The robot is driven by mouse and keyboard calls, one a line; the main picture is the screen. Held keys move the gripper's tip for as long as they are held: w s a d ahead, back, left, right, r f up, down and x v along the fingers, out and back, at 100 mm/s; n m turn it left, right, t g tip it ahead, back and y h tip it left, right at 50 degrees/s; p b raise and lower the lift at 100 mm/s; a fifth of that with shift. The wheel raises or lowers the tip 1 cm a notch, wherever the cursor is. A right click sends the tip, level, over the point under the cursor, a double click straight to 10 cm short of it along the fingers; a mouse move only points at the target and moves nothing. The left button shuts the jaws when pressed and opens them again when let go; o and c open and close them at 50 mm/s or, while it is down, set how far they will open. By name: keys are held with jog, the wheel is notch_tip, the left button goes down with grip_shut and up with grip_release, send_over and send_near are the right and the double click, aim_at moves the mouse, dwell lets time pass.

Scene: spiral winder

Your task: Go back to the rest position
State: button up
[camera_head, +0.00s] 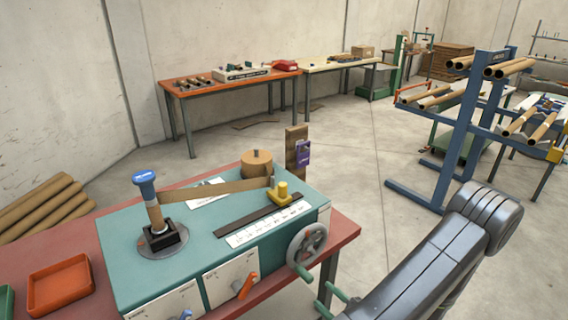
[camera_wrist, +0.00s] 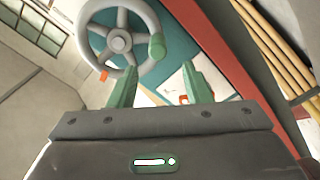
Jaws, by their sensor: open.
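My gripper (camera_head: 329,299) is at the bottom of the head view, just in front of the teal winder's right front corner. Its two green fingers also show in the wrist view (camera_wrist: 159,70), spread apart with nothing between them. The grey handwheel (camera_head: 308,243) with its green handle is on the winder's front right side, close beyond my fingers. In the wrist view the handwheel (camera_wrist: 119,41) is beyond and above the left finger, apart from the fingers as far as I can see. My arm reaches in from the lower right of the head view.
The teal winder (camera_head: 128,255) stands on a red table (camera_head: 345,232). A red tray (camera_head: 59,286) lies left. A blue tube rack (camera_head: 468,120) stands right, with open floor between.

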aim_at(302, 272)
jog(key=p+x, duration=0.2)
jog(key=x, duration=0.9)
jog(key=shift+r, duration=0.15)
jog(key=shift+w+d+f+n+b, duration=0.1)
jog(key=shift+w+f+n+b, duration=0.2)
jog(key=shift+f, duration=0.1)
jog(key=w+d+n+b, duration=0.4)
jog(key=d+n+b, duration=0.2)
jog(key=n, duration=0.8)
jog(key=shift+w+d+n, duration=0.25)
jog(key=shift+w+n, duration=0.1)
jog(key=shift+n, duration=0.05)
